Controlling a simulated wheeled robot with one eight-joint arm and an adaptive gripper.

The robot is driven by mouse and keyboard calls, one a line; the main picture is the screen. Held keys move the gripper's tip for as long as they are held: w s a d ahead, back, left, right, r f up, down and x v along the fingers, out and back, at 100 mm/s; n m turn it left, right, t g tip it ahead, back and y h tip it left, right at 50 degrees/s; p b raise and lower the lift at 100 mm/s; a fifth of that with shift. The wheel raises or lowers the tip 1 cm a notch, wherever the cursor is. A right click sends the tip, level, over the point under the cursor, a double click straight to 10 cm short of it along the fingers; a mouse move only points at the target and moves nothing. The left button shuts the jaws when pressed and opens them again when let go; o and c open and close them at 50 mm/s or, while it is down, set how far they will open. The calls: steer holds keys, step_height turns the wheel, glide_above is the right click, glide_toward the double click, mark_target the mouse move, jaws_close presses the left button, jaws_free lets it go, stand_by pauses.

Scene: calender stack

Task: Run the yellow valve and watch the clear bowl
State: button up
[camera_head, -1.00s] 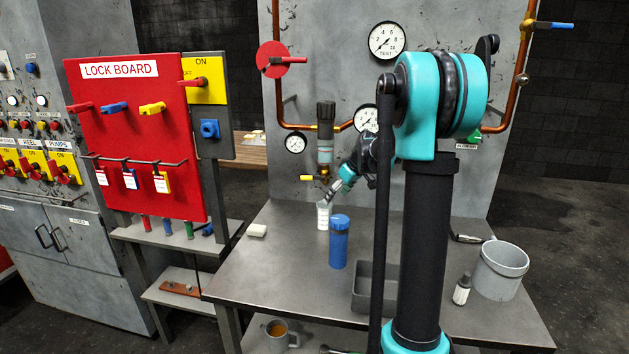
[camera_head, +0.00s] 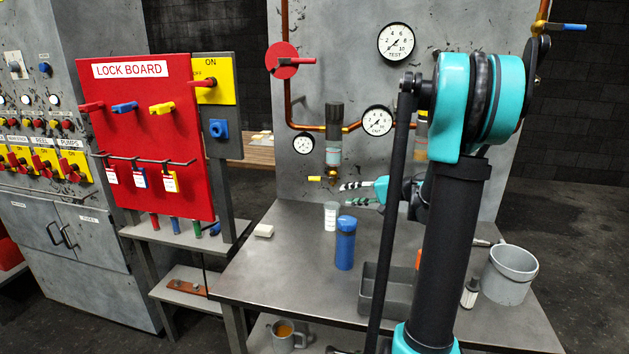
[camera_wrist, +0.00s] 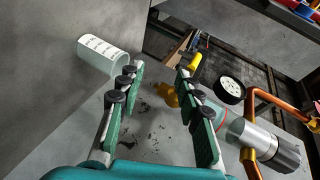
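The yellow valve lever (camera_head: 315,178) sticks out to the left below the clear bowl (camera_head: 333,156), which hangs under a dark-topped unit on the grey panel. In the wrist view the yellow lever (camera_wrist: 194,64) and clear bowl (camera_wrist: 222,116) lie beyond the right finger, which partly covers the bowl. A white graduated cup (camera_head: 330,215) stands on the bench below the valve; it also shows in the wrist view (camera_wrist: 101,56). My gripper (camera_head: 346,195) is open and empty, right of the valve and apart from it, pointing left; its fingers show spread in the wrist view (camera_wrist: 160,70).
A blue bottle (camera_head: 345,243), a white block (camera_head: 264,230), a grey bin (camera_head: 370,303), a small bottle (camera_head: 470,292) and a grey bucket (camera_head: 509,275) stand on the bench (camera_head: 275,283). Gauges and copper pipe (camera_head: 305,127) are on the panel. A red lock board (camera_head: 150,125) stands left.

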mark_target(317, 180)
step_height(317, 180, up, 4)
steer(key=s+d+m+t+y, duration=0.1)
steer(key=s+m+t+y, duration=0.1)
steer(key=s+m, duration=0.15)
steer(key=shift+m, duration=0.35)
steer(key=x, duration=1.1)
steer(key=w+x, duration=0.1)
steer(key=x, duration=0.5)
steer(key=shift+d+r, duration=0.2)
steer(key=shift+d, duration=0.05)
jaws_close()
